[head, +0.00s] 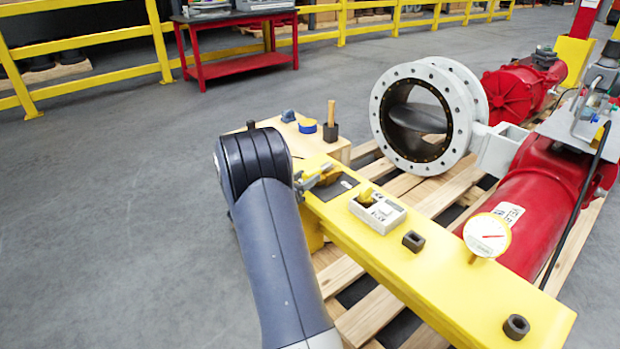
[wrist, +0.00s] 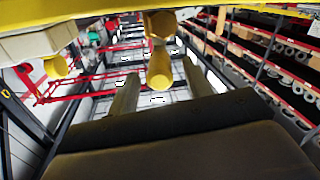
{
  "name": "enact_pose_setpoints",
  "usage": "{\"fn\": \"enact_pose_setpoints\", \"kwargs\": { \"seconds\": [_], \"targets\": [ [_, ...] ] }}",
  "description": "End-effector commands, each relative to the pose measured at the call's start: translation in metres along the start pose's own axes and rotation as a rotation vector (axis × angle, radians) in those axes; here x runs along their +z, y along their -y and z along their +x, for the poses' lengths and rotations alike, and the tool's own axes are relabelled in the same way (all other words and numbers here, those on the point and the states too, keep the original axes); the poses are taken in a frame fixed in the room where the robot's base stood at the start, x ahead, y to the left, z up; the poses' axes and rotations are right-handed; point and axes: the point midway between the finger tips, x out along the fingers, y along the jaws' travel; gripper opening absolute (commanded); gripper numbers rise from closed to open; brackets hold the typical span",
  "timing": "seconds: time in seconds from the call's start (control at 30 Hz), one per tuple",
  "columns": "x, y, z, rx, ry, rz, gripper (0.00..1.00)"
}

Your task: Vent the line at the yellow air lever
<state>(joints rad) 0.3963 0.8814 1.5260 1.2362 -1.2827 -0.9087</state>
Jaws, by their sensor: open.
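The yellow air lever (head: 328,176) sits on a dark plate near the far left end of a yellow beam (head: 440,274). In the wrist view the yellow lever (wrist: 160,68) shows as a rounded handle with its end between my two fingers. My gripper (head: 306,184) is at the lever, partly hidden behind my own arm in the head view. In the wrist view my gripper (wrist: 160,84) is open, with a finger on each side of the lever and visible gaps. I cannot tell whether either finger touches it.
A white box with a yellow knob (head: 377,209) sits beside the lever on the beam. Left floor is clear.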

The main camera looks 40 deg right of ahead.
Motion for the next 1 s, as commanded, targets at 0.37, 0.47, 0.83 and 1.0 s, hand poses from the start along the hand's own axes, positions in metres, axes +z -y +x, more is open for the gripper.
{"fn": "enact_pose_setpoints", "kwargs": {
  "seconds": [0.37, 0.47, 0.83, 1.0],
  "targets": [
    [0.000, 0.000, 0.026, 0.000, 0.000, 0.000, 0.47],
    [0.000, 0.000, 0.026, -0.001, 0.000, 0.000, 0.47],
    [0.000, 0.000, 0.025, -0.001, 0.000, -0.001, 0.23],
    [0.000, 0.000, 0.025, -0.001, 0.000, -0.001, 0.09]
  ]
}}
